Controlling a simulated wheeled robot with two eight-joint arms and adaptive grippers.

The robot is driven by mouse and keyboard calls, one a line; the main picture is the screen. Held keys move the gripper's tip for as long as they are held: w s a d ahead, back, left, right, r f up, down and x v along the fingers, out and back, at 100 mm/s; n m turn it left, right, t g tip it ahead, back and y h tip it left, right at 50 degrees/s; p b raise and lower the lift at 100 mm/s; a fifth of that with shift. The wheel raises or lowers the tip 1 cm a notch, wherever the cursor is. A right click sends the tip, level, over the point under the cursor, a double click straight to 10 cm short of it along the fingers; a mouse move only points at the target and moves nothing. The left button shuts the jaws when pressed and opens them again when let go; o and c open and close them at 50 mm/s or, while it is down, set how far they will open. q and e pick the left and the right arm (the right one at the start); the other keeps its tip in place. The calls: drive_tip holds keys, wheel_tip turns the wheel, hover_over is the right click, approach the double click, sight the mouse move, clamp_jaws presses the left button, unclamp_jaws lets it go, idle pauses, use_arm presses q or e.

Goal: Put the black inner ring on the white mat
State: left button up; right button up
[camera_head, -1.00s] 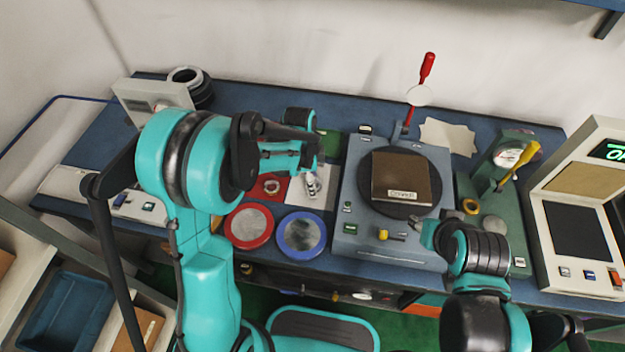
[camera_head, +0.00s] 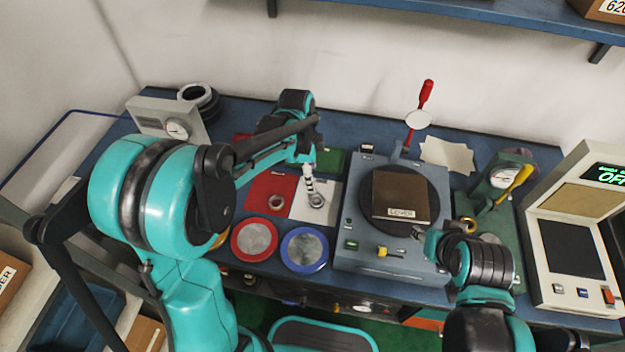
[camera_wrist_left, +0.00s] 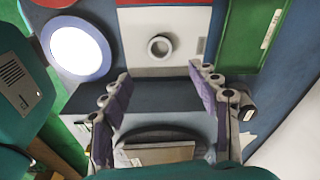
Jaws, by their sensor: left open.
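A dark grey ring (camera_head: 316,201), which looks like the black inner ring, lies flat on the white mat (camera_head: 298,211). In the left wrist view the ring (camera_wrist_left: 160,46) lies on the bare middle of the white mat (camera_wrist_left: 133,28), with nothing touching it. My left gripper (camera_head: 308,176) is above the mat, close to the ring in the head view. In the left wrist view my left gripper (camera_wrist_left: 160,77) has its fingers wide apart with nothing between them. My right gripper (camera_head: 428,240) is by the front right of the grey machine; its fingers are too small to judge.
A red mat (camera_head: 262,190) with another ring (camera_head: 277,202) is left of the white mat. A red-rimmed dish (camera_head: 254,240) and a blue-rimmed dish (camera_head: 304,249) are in front. The grey machine (camera_head: 350,225) stands close on the right.

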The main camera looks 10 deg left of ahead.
use_arm(q)
drive_tip(key=s+a+r+n+t, duration=0.2)
drive_tip(key=s+r+n+t, duration=0.1)
drive_tip(key=s+n, duration=0.5)
drive_tip(key=s+a+r+n+t+y, duration=0.1)
drive_tip(key=s+a+r+n+t, duration=0.2)
drive_tip(key=s+n, duration=0.4)
drive_tip(key=shift+s+a+r+n+t, duration=0.3)
drive_tip(key=shift+s+r+n+t, duration=0.25)
drive_tip(key=shift+r, duration=0.7)
drive_tip(key=shift+s, duration=0.1)
